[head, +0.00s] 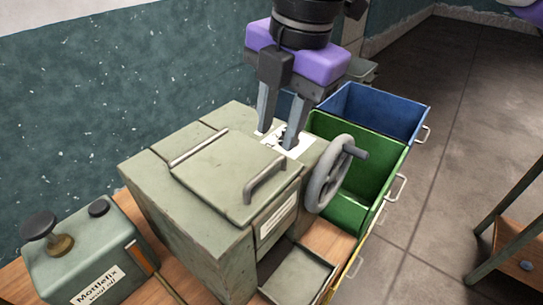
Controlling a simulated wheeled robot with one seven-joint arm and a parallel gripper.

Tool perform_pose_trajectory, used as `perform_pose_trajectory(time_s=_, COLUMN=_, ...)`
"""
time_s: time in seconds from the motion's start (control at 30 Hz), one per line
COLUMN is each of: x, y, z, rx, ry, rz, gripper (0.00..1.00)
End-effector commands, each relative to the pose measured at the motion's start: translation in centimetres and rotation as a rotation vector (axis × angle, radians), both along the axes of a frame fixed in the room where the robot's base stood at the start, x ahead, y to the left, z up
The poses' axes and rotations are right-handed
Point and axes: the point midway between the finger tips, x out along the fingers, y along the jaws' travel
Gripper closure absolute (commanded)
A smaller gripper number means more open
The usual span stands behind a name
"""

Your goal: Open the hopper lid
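The hopper lid (222,172) is a grey-green square plate lying flat and shut on top of the grey-green machine (180,220). A bar handle (264,180) stands on its front right side, and a rod (198,147) runs along its back left edge. My gripper (280,134) has a purple body and points down behind the lid, to the right of its far edge. Its two grey fingers are apart, with their tips over a white label on the machine's top. Nothing is seen between them, and whether the tips touch the label is unclear. The handle is clear of my gripper.
A grey handwheel (336,173) sticks out on the machine's right side. Green (348,212) and blue (378,112) bins stand beyond it. A tray (297,277) sits below the machine's front. A Mottlefix box (88,262) stands at the lower left. A wall rises behind.

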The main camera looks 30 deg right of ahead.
Motion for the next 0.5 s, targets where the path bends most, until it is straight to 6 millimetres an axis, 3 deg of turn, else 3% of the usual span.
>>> perform_pose_trajectory(time_s=0.5, x=1.1, y=0.6, z=-6.5, rx=0.006, ry=0.003, rz=0.005, gripper=0.68)
